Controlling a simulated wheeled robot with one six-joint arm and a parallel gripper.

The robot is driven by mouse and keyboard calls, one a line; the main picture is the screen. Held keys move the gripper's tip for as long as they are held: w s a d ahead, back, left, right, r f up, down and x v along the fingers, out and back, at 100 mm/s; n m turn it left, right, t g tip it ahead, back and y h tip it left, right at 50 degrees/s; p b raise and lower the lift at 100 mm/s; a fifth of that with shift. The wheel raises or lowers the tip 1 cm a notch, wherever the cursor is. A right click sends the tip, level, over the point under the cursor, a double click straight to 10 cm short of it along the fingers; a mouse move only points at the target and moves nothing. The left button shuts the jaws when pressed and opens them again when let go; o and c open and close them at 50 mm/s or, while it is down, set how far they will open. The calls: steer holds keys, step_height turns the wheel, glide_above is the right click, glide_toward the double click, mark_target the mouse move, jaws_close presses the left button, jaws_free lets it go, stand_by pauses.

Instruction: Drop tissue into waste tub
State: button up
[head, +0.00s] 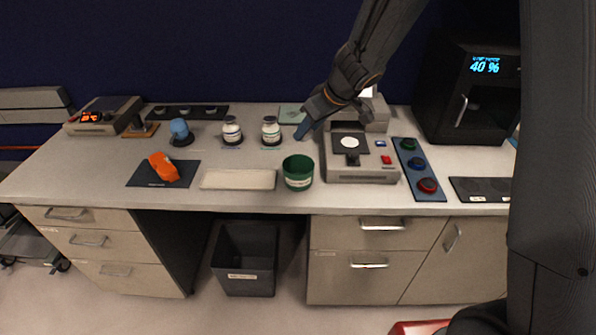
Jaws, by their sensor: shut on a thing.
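My gripper (309,117) is above the back middle of the bench, angled down to the left. It is shut on a small blue piece at its tip, which looks like the tissue (302,130). Its outline is small and partly merged with the dark fingers. A green open tub (298,180) with a white label stands upright near the bench's front edge, below the gripper in the picture and apart from it. It looks like the waste tub; its label is too small to read.
A grey device (360,174) stands right of the tub, and a white tray (238,180) lies left. Two white jars (232,131) (271,131) stand behind. An orange crumpled item (163,167) lies on a dark mat. A grey bin (245,262) stands under the bench.

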steer(key=shift+f, duration=0.85)
step_height(320, 180, down, 4)
steer(key=b, duration=0.6)
steer(key=shift+r+b, duration=0.15)
steer(key=shift+b, duration=0.25)
steer(key=o, duration=1.2)
steer(key=p+v, duration=0.2)
steer(key=v, duration=0.6)
